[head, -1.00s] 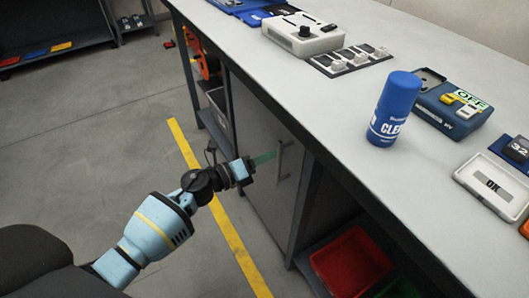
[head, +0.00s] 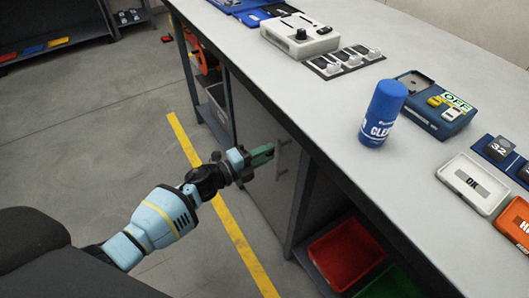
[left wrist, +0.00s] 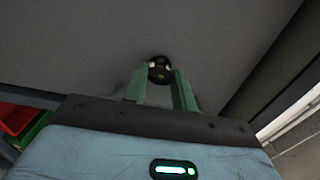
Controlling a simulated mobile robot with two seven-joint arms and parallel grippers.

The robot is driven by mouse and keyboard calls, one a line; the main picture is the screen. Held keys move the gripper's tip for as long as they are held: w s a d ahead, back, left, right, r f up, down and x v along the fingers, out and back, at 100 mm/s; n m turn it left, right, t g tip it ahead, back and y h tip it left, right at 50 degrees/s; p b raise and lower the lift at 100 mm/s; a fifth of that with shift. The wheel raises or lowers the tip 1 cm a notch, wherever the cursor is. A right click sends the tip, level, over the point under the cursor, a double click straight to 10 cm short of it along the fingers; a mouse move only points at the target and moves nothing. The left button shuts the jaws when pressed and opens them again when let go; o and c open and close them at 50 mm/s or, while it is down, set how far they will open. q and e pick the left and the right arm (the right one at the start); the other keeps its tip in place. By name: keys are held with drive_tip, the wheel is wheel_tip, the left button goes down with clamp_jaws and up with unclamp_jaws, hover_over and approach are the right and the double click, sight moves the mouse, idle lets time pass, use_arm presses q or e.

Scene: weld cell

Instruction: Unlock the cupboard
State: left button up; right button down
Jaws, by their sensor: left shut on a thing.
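The grey cupboard door (head: 256,115) is under the workbench, with a slim upright handle (head: 278,166) partly behind my gripper. My left gripper (head: 270,150) is at the door, its green fingers pointing at it beside the handle. In the left wrist view, the green fingertips (left wrist: 160,75) are closed around a small dark round lock knob (left wrist: 159,66) at the door face. The fingers hide its sides, and I cannot tell its turn. The door looks shut. My right gripper is not in view.
Red (head: 345,255) and green bins are on a low shelf to the right. A yellow line (head: 235,235) crosses the floor.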

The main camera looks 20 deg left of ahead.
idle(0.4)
use_arm(q)
drive_tip(key=o, duration=1)
drive_tip(key=v, duration=0.7)
drive_tip(key=shift+s+a+p, duration=0.25)
drive_tip(key=shift+s+p, duration=0.1)
